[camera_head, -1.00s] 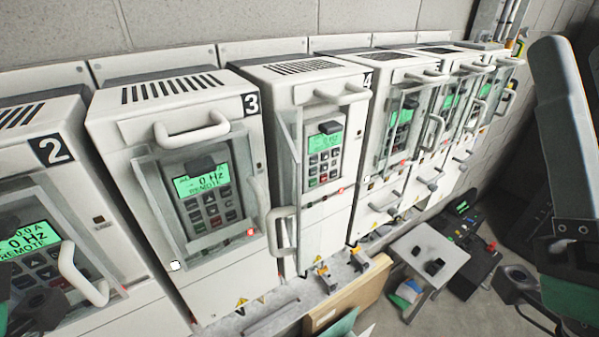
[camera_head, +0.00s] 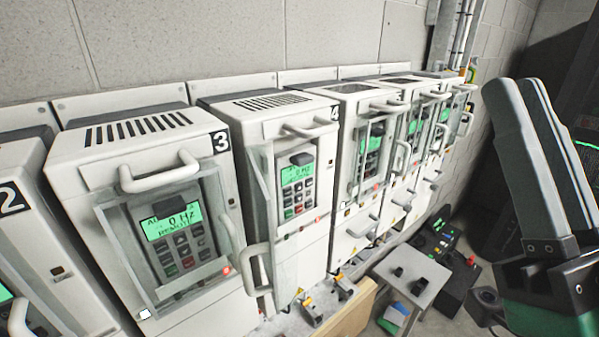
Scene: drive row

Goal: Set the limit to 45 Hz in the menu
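The drives are white cabinets in a row, each with a green display and keypad. Drive 3 (camera_head: 95,205) has its clear cover (camera_head: 130,265) over its panel; its display (camera_head: 172,222) reads 0 Hz with REMOTE below. On drive 4 (camera_head: 262,122) the clear cover (camera_head: 262,215) is swung out to the left, leaving its keypad (camera_head: 298,190) bare. Its small green display (camera_head: 297,173) is too small to read surely. My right gripper (camera_head: 528,95) is at the right, fingers pointing up, away from the drives and holding nothing visible; its finger gap is unclear. My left gripper is out of view.
Drive 2 (camera_head: 22,215) is cut off at the left. More covered drives (camera_head: 372,150) run toward the back right. A small grey table (camera_head: 412,275) with dark items stands below them, beside a black box with a red knob (camera_head: 471,261). Clamps (camera_head: 315,308) lie below drive 4.

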